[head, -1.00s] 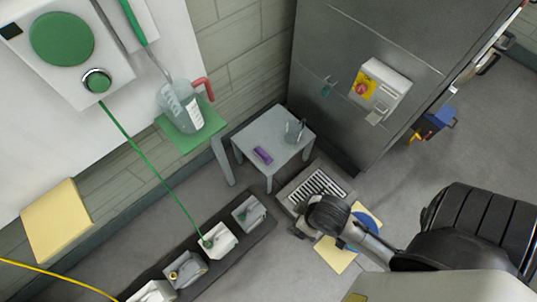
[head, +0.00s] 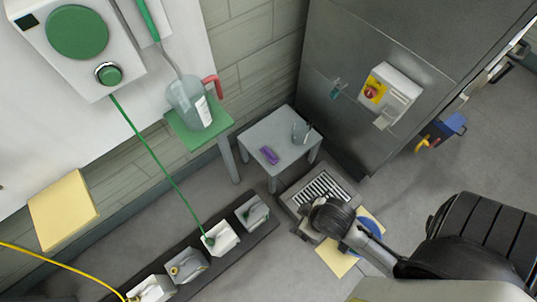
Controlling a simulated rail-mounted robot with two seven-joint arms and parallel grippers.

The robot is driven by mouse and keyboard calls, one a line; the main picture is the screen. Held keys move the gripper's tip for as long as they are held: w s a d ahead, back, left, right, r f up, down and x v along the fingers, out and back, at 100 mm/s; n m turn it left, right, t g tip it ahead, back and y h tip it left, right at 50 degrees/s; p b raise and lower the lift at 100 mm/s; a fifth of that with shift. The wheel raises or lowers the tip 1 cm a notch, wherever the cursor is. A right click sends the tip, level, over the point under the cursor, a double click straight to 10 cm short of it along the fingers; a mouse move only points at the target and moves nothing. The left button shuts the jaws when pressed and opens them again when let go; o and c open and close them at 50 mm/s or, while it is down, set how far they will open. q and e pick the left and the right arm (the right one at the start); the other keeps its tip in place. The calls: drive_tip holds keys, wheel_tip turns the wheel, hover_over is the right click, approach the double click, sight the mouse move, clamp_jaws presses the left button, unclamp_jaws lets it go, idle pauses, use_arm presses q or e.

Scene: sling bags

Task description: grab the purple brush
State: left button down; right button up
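The purple brush (head: 269,155) lies on top of a small grey table (head: 262,133), near its left front side. A clear beaker-like cup (head: 301,131) stands on the same table to the right of the brush. No left arm or left gripper shows.
A green stand (head: 222,130) with a clear jug (head: 189,103) is left of the table. A metal cabinet (head: 335,60) rises behind right. A floor grate (head: 318,187) and a dark rack of grey containers (head: 187,264) lie in front.

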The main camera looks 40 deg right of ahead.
use_arm(q)
drive_tip(key=c, duration=1.8)
unclamp_jaws()
drive_tip(key=shift+c, duration=0.2)
drive_tip(key=o, duration=1.4)
drive_tip(key=shift+d, duration=0.15)
